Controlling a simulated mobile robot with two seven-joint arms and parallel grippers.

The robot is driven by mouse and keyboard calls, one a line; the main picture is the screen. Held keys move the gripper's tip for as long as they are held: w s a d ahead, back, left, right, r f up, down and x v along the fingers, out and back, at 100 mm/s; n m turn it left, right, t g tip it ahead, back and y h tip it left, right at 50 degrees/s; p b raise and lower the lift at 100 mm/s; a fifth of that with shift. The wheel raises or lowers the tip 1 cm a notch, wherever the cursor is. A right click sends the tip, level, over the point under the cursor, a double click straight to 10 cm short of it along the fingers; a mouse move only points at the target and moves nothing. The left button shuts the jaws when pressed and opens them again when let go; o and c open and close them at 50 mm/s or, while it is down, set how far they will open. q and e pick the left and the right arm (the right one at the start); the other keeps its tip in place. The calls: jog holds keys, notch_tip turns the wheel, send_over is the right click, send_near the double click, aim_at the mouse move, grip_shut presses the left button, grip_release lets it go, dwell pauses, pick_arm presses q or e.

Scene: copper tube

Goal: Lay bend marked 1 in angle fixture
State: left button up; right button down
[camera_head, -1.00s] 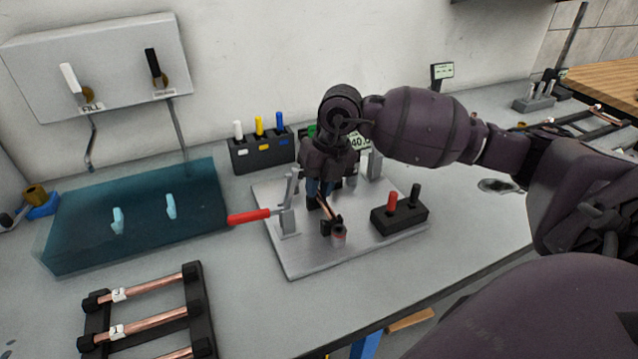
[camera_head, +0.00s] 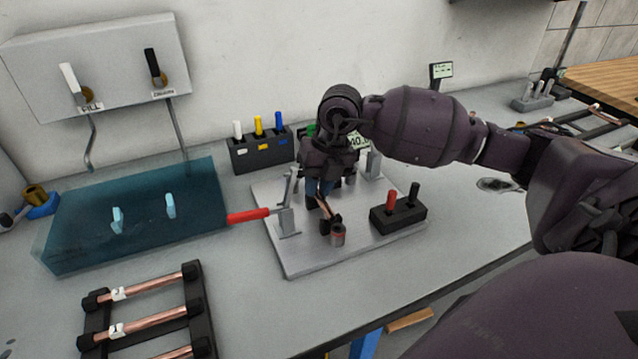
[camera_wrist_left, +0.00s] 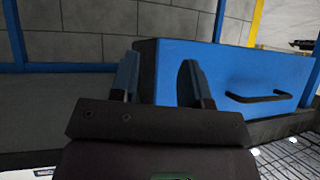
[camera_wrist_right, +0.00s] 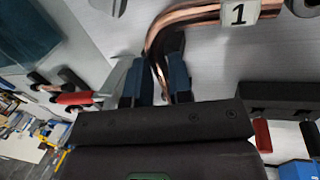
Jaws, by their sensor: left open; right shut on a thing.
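The bend marked 1 (camera_wrist_right: 190,17) is a bent copper tube with a white "1" tag, seen in the right wrist view. My right gripper (camera_wrist_right: 157,82) is shut on one leg of it. In the head view this gripper (camera_head: 322,190) points down over the grey plate of the angle fixture (camera_head: 303,262), and a short piece of the copper tube (camera_head: 324,207) shows below it. The gripper hides most of the bend, so I cannot tell if it touches the plate. My left gripper (camera_wrist_left: 160,82) is open and empty, facing a blue drawer front.
A red-handled clamp (camera_head: 250,215) stands at the plate's left, and a black block with red and black pegs (camera_head: 398,216) at its right. A blue-green tank (camera_head: 135,225) is at left. A rack of straight copper tubes (camera_head: 150,325) lies in front.

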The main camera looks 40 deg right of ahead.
pick_arm(q)
jog(key=shift+s+f, duration=0.15)
jog(key=shift+f, duration=0.2)
pick_arm(e)
jog(key=shift+s+a+f, duration=0.1)
jog(key=shift+s+f, duration=0.05)
jog(key=shift+f, duration=0.4)
jog(key=shift+s+f, duration=0.15)
jog(key=shift+f, duration=0.35)
jog(key=c, duration=1.3)
grip_release()
jog(key=shift+c, duration=0.2)
jog(key=o, duration=0.4)
jog(key=shift+a, duration=0.15)
pick_arm(q)
jog(key=shift+a, duration=0.15)
jog(key=shift+f, duration=0.1)
pick_arm(e)
jog(key=shift+w+d+r, duration=0.1)
jog(key=shift+d+r, duration=0.1)
jog(key=shift+r, duration=0.3)
pick_arm(q)
jog(key=shift+r+p, duration=0.8)
pick_arm(e)
jog(key=w+v, duration=0.1)
jog(key=v, duration=1)
jog(key=shift+s+a+r, duration=0.25)
jog(key=shift+a+r, duration=0.1)
jog(key=shift+r, duration=0.15)
